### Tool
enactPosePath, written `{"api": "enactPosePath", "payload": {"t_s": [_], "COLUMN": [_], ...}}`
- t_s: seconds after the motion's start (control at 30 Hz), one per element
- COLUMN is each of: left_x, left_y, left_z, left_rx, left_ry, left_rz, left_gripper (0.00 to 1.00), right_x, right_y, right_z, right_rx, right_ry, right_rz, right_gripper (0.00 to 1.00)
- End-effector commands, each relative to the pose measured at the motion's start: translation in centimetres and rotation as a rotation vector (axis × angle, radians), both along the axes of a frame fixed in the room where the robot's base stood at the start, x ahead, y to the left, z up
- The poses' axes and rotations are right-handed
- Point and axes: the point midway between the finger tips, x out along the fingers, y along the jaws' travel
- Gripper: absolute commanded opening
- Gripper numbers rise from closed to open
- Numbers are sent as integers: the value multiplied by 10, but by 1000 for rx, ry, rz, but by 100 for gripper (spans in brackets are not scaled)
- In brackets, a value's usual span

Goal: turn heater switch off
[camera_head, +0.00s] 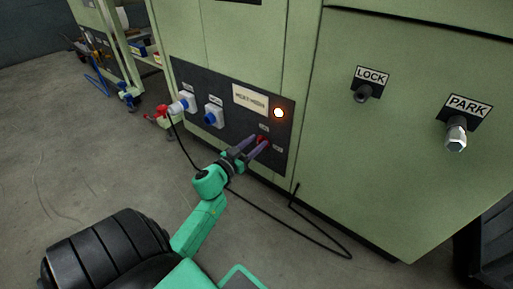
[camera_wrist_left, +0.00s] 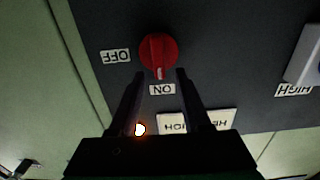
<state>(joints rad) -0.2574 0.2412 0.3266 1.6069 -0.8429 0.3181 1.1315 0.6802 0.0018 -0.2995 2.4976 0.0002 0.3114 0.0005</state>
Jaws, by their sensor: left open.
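The heater switch is a red rotary knob (camera_head: 261,138) on the dark panel (camera_head: 232,133) of the green cabinet. In the left wrist view the knob (camera_wrist_left: 158,55) has its white mark at the ON label (camera_wrist_left: 162,90); the OFF label (camera_wrist_left: 116,56) is to the left. The labels appear upside down there. My left gripper (camera_head: 259,143) is open at the knob, its two fingers pointing at it. In the left wrist view the fingertips (camera_wrist_left: 160,76) lie either side of the knob's lower part; I cannot tell whether they touch it. My right gripper is out of view.
An indicator light (camera_head: 278,113) glows near the knob. A black cable (camera_head: 290,222) lies on the floor. LOCK (camera_head: 363,93) and PARK (camera_head: 456,133) fittings protrude at right.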

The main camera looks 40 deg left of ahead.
Motion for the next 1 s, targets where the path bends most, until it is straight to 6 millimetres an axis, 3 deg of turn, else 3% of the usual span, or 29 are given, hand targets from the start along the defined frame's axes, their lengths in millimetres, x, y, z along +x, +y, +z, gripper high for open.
{"api": "enactPosePath", "payload": {"t_s": [0.3, 0.33, 0.43, 0.47, 1.0], "left_x": [9, 9, 9, 9, 8], "left_y": [1, 0, 0, 0, -2], "left_z": [1, 1, 1, 1, 2], "left_rx": [0, 0, 0, 0, 85], "left_ry": [0, 0, 0, 0, 3], "left_rz": [1, 1, 1, 1, 2], "left_gripper": [48, 44, 5, 0, 0], "right_x": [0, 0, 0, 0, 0], "right_y": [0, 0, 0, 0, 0], "right_z": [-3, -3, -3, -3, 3], "right_rx": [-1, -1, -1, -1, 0], "right_ry": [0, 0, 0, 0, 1], "right_rz": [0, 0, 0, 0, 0], "right_gripper": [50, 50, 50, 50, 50]}}
